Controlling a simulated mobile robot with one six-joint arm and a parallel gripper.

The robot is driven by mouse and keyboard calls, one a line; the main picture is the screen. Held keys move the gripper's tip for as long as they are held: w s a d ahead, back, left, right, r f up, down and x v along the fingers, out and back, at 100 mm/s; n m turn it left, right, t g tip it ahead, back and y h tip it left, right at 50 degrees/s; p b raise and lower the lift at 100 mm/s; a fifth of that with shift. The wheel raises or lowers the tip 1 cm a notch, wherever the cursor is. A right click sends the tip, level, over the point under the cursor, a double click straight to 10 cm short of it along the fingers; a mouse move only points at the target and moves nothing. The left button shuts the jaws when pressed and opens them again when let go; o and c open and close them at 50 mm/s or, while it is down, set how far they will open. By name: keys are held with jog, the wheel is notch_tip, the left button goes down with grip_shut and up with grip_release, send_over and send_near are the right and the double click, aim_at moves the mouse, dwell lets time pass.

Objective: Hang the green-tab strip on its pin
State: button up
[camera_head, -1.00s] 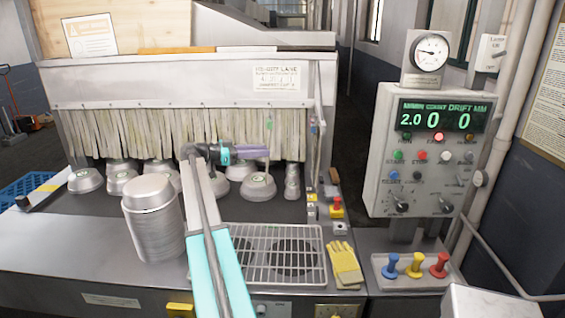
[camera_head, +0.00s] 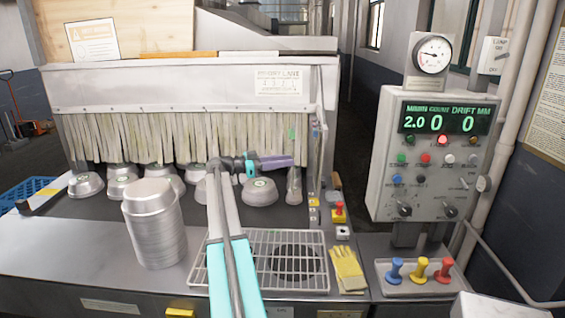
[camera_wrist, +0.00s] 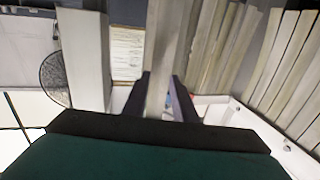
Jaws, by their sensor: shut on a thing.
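My gripper (camera_head: 292,160) is in front of the right end of the hanging strip curtain. It is shut on a pale strip (camera_wrist: 160,55), which runs up between the two dark fingers (camera_wrist: 160,100) in the wrist view. A small green tab (camera_head: 291,133) shows just above my gripper in the head view, at the held strip. Small dots run along the hood's lower edge (camera_head: 200,104); I cannot tell which is the strip's pin. The strip's upper end is not clear in either view.
The other curtain strips (camera_head: 120,136) hang left of my gripper. Several metal pans (camera_head: 122,184) sit beneath them, and a pan stack (camera_head: 155,225) stands in front. A wire rack (camera_head: 215,270), yellow gloves (camera_head: 347,267) and a control panel (camera_head: 432,160) are to the right.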

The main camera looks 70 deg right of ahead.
jog(key=shift+s, duration=0.1)
jog(key=s+d+f+p, duration=0.1)
jog(key=s+d+p, duration=0.2)
jog(key=s, duration=0.4)
jog(key=shift+s+p, duration=0.25)
jog(key=shift+p, duration=0.55)
dwell(0.7)
jog(key=shift+s+d+b, duration=0.1)
jog(key=shift+s+b, duration=0.15)
jog(key=shift+b, duration=0.25)
jog(key=shift+s+b, duration=0.15)
jog(key=shift+b, duration=0.5)
dwell(0.3)
jog(key=o, duration=1.1)
